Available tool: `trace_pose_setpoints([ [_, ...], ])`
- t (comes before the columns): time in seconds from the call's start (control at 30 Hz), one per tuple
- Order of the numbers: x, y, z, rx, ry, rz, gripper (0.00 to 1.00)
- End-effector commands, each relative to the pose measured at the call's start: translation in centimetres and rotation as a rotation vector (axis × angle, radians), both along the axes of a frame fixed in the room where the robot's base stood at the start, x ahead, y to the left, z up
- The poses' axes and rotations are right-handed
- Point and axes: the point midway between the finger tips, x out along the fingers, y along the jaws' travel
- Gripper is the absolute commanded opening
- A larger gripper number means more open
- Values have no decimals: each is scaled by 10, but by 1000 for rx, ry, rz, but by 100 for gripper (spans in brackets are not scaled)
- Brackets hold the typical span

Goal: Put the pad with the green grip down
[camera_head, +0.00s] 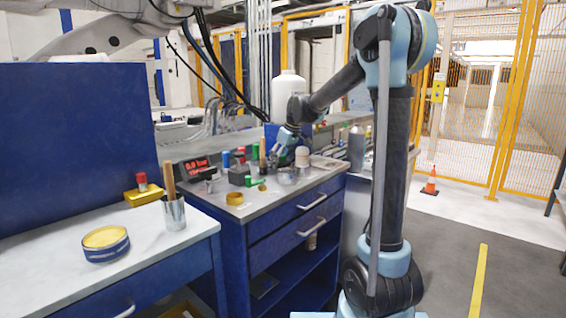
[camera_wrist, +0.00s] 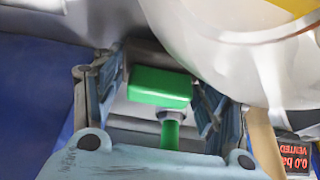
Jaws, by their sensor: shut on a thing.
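My gripper (camera_head: 284,146) is over the back part of the grey-topped workbench (camera_head: 215,196) in the head view. In the wrist view my gripper (camera_wrist: 157,97) has its two blue-grey fingers on either side of a green block-shaped grip (camera_wrist: 160,84), and it is shut on it. A grey collar and a green stem (camera_wrist: 171,134) show below the block. The pad's face is not clearly visible. In the head view the held pad is too small and covered by the gripper to make out.
A large white rounded thing (camera_wrist: 235,40) fills the upper right of the wrist view, close to the gripper. The bench holds a red display (camera_head: 196,167), a yellow ring (camera_head: 234,199), a green piece (camera_head: 255,182) and several small containers. A tin (camera_head: 106,250) stands on the front table.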

Motion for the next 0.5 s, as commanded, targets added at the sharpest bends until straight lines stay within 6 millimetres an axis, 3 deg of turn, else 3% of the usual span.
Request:
trace_pose_setpoints([
  [0.43, 0, -1, -11, -1, 2, -1, 37],
  [0.47, 0, -2, -11, -1, 2, -1, 71],
  [0.5, 0, -2, -11, -1, 3, -1, 80],
])
